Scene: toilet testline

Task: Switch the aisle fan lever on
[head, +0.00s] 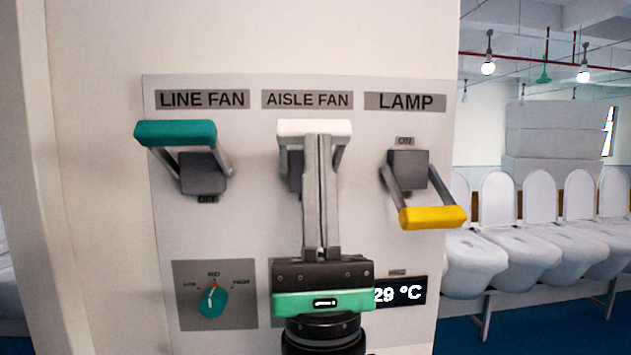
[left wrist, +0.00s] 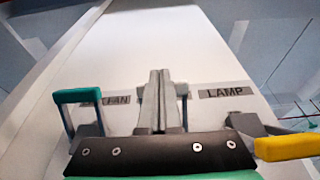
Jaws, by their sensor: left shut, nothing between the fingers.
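The aisle fan lever (head: 288,131) has a white handle on grey side arms, under the AISLE FAN label (head: 307,100). Its handle is up, level with the raised teal one. My left gripper (head: 317,138) is shut and empty, pointing up in front of this lever. Its fingertips overlap the handle's lower edge in the head view; I cannot tell whether they touch. The fingers hide the middle of the lever, and its ON or OFF mark does not show. In the left wrist view the shut fingers (left wrist: 160,73) cover most of the lever. My right gripper is not in view.
The line fan lever (head: 175,133), teal and up with OFF below, is to the left. The lamp lever (head: 433,217), yellow and down with ON above, is to the right. A teal knob (head: 212,302) and temperature display (head: 401,292) sit lower. Toilets (head: 540,245) stand beyond the panel.

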